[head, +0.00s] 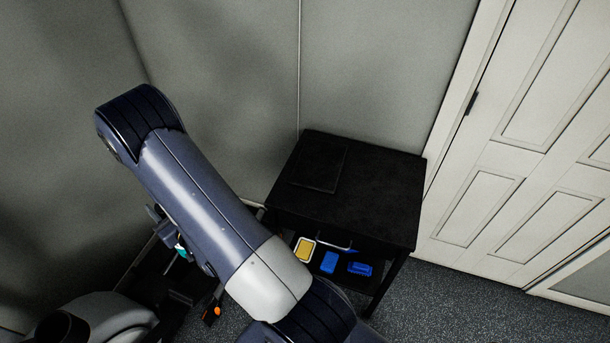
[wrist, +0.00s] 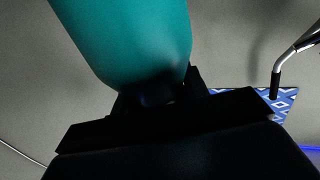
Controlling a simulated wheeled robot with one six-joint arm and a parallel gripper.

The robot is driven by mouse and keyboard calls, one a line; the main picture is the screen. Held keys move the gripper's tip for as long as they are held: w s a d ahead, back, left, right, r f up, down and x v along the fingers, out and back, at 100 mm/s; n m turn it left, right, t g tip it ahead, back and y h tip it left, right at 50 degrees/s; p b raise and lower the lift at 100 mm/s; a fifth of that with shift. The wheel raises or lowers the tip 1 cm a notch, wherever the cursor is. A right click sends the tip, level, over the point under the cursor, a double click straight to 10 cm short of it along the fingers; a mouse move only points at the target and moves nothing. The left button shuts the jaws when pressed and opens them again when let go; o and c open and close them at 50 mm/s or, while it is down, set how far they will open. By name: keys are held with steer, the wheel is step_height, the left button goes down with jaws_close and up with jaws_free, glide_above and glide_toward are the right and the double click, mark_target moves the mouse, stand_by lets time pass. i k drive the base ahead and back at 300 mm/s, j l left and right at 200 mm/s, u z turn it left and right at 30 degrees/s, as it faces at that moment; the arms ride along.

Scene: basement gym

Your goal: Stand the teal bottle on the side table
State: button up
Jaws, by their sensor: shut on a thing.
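The teal bottle (wrist: 130,40) fills the upper left of the wrist view, its rounded end between the dark jaws. My gripper (wrist: 158,98) is shut on it. In the head view only a small teal patch of the bottle (head: 181,249) shows left of my arm, which hides most of it and the gripper. The side table (head: 385,195) is black and stands against the wall, to the right of my arm and apart from the bottle. Its top is mostly bare.
A flat dark square panel (head: 320,166) lies at the tabletop's back left. Below the top, a yellow item (head: 305,250) and blue items (head: 329,262) sit on a lower shelf. A white panelled door (head: 520,140) is at right. A blue patterned piece (wrist: 284,101) shows in the wrist view.

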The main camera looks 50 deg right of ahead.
mark_target(388, 203)
steer(key=k+z, duration=0.2)
steer(key=z, duration=0.25)
steer(key=k+z, duration=0.25)
steer(key=z, duration=0.2)
steer(key=k+l+z, duration=0.15)
steer(key=z, duration=0.35)
steer(key=k+l+z, duration=0.1)
steer(key=l+z, duration=0.6)
steer(key=z, duration=0.15)
steer(key=k, duration=0.05)
